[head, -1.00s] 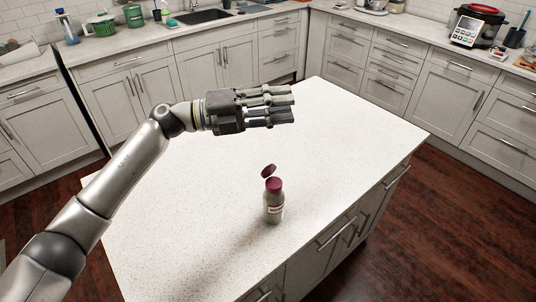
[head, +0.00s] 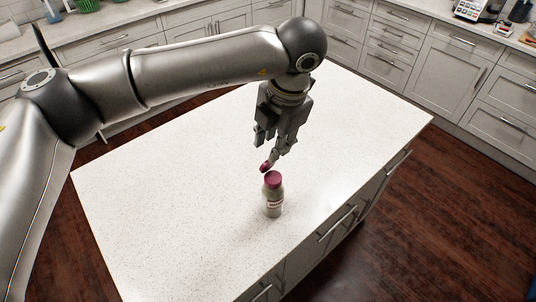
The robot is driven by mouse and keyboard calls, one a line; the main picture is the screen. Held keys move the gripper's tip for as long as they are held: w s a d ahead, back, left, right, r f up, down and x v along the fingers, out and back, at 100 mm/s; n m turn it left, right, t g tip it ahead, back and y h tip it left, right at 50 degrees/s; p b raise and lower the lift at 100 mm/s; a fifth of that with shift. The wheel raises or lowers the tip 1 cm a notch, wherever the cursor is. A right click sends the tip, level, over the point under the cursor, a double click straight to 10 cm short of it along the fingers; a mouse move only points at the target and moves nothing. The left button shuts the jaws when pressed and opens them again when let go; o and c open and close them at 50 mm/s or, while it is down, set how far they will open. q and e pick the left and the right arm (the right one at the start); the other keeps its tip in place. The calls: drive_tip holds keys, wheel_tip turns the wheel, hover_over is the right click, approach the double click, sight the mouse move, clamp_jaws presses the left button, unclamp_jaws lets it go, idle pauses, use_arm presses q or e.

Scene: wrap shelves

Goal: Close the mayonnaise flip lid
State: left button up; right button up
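The mayonnaise bottle (head: 273,204) stands upright on the white countertop (head: 180,190), with a dark red cap (head: 273,180) on top. Its flip lid (head: 265,167) is raised, tilted up at the back left of the cap. My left gripper (head: 268,151) points down just above and behind the bottle. Its fingers are apart with a gap between them, and no object shows between them. One fingertip is right at the raised lid and overlaps it in the picture; I cannot tell whether they touch. My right gripper is not in view.
The countertop around the bottle is clear. The island's front edge with drawers (head: 338,224) lies to the right of the bottle. Grey cabinets (head: 435,70) and back counters with kitchen items stand well behind.

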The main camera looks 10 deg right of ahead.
sight(267, 165)
use_arm(q)
drive_tip(key=p+x, duration=0.2)
drive_tip(key=x, duration=0.4)
drive_tip(key=shift+w, duration=0.1)
drive_tip(key=shift+x, duration=0.8)
drive_tip(key=shift+c, duration=0.5)
drive_tip(key=c, duration=0.5)
clamp_jaws()
